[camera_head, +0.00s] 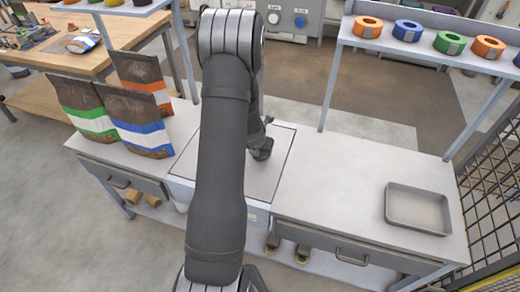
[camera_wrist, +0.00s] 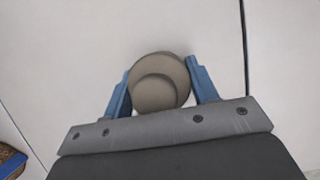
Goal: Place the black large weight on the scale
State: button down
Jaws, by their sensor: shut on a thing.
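A round, knobbed weight (camera_wrist: 158,85) sits between the two blue fingers of my gripper (camera_wrist: 160,80) in the wrist view. It looks grey-brown there, and the fingers are shut on its sides. In the head view my arm hides most of the gripper; only a dark shape (camera_head: 262,149) shows beside the arm, over the scale. The scale (camera_head: 272,178) is a flat, light square plate with a dark outline, set in the middle of the bench. The weight is over the plate; I cannot tell whether it touches it.
Several pellet bags (camera_head: 140,118) stand at the bench's left. An empty grey tray (camera_head: 418,208) lies at the right, with clear bench between it and the scale. A raised shelf (camera_head: 410,52) holds coloured tape rolls. A mesh fence (camera_head: 495,180) borders the right side.

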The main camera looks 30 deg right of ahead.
jog(key=c, duration=0.6)
grip_release()
jog(key=shift+o, duration=0.2)
jog(key=v, duration=1.2)
jog(key=x, duration=1.2)
jog(key=shift+f, duration=0.1)
jog(key=shift+r, duration=0.2)
